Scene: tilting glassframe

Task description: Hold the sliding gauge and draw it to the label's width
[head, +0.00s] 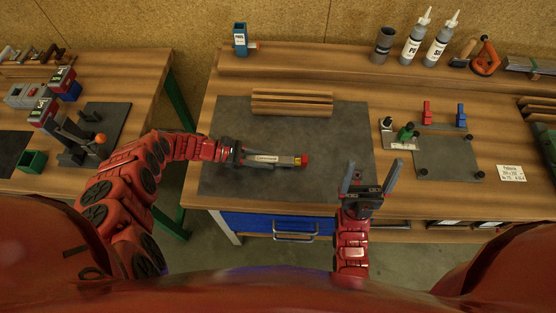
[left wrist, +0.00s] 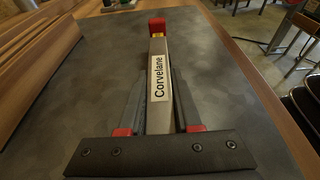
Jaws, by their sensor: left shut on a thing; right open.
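The sliding gauge (head: 289,161) is a grey bar with a red and yellow end, and it lies over the dark mat (head: 225,125). In the left wrist view the gauge (left wrist: 157,47) carries a white sticker reading "Corvelane". My left gripper (head: 266,160) is shut on the gauge, a finger along each side, with the red end pointing away from it. Whether the gauge touches the mat is unclear. My right gripper (head: 373,172) is open and empty at the bench's front edge, right of the gauge. A white label card (head: 511,173) with printed sizes lies at the bench's right.
Wooden strips (head: 291,102) lie behind the gauge. A grey plate (head: 447,158) with dark corner knobs, a red block (head: 427,112) and a blue block (head: 461,116) stand to the right. Bottles (head: 414,42) stand on the back shelf. The mat around the gauge is mostly clear.

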